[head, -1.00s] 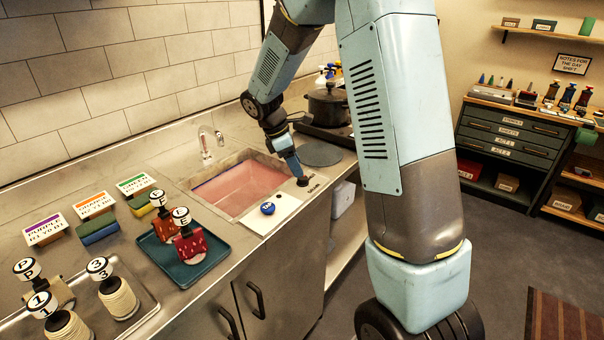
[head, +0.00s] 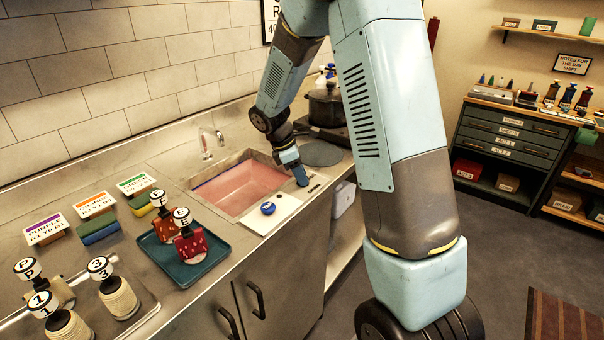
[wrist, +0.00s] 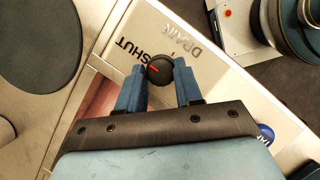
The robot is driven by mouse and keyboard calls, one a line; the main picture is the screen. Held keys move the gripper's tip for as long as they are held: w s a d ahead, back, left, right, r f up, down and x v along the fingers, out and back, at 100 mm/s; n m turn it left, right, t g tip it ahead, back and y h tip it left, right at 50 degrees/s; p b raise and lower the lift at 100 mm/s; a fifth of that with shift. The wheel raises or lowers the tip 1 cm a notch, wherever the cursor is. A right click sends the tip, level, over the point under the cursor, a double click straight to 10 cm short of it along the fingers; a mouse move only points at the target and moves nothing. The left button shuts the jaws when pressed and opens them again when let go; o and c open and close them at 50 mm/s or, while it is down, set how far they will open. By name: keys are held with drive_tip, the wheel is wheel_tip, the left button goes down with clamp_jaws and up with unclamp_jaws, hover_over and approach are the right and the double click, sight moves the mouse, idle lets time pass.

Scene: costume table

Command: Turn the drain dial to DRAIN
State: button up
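The drain dial (wrist: 159,69) is a round black knob on a white plate (wrist: 215,75) in the wrist view. Its red mark is on the side of the dark word SHUT (wrist: 130,51). The paler word DRAIN (wrist: 180,38) is above and to the right. My gripper (wrist: 158,70) has one blue finger on each side of the dial, close to its edges. I cannot tell whether both fingers press on it. In the head view, my gripper (head: 302,182) is down at the plate and hides the dial.
The sink (head: 238,187) with pinkish water lies left of my gripper. A blue round knob (head: 268,208) is on the plate's near corner. A grey disc (head: 320,153) and a dark pot (head: 327,105) are behind. A teal tray (head: 205,268) with stamps is at the left.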

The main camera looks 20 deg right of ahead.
drive_tip(key=shift+w, duration=0.1)
drive_tip(key=c, duration=0.4)
drive_tip(key=shift+d+r, duration=0.1)
drive_tip(key=shift+c, duration=0.3)
drive_tip(key=shift+w, duration=0.1)
drive_tip(key=shift+w+m, duration=0.1)
drive_tip(key=shift+m, duration=0.5)
drive_tip(key=m+g, duration=0.1)
drive_tip(key=m, duration=0.2)
drive_tip(key=m+g+y, duration=0.1)
drive_tip(key=m, duration=0.2)
drive_tip(key=shift+w+d+m+y, duration=0.1)
drive_tip(key=shift+w+m+y, duration=0.05)
drive_tip(key=shift+m+y, duration=0.2)
drive_tip(key=m+y, duration=0.1)
drive_tip(key=m, duration=0.1)
drive_tip(key=m+g, duration=0.1)
drive_tip(key=m, duration=0.2)
drive_tip(key=shift+d+m+y, duration=0.2)
drive_tip(key=shift+m+y, duration=0.05)
drive_tip(key=shift+y, duration=0.1)
drive_tip(key=m, duration=0.2)
drive_tip(key=m+y, duration=0.1)
drive_tip(key=m, duration=0.1)
drive_tip(key=shift+d+g+y, duration=0.1)
drive_tip(key=shift+g+y, duration=0.2)
drive_tip(key=shift+m, duration=0.3)
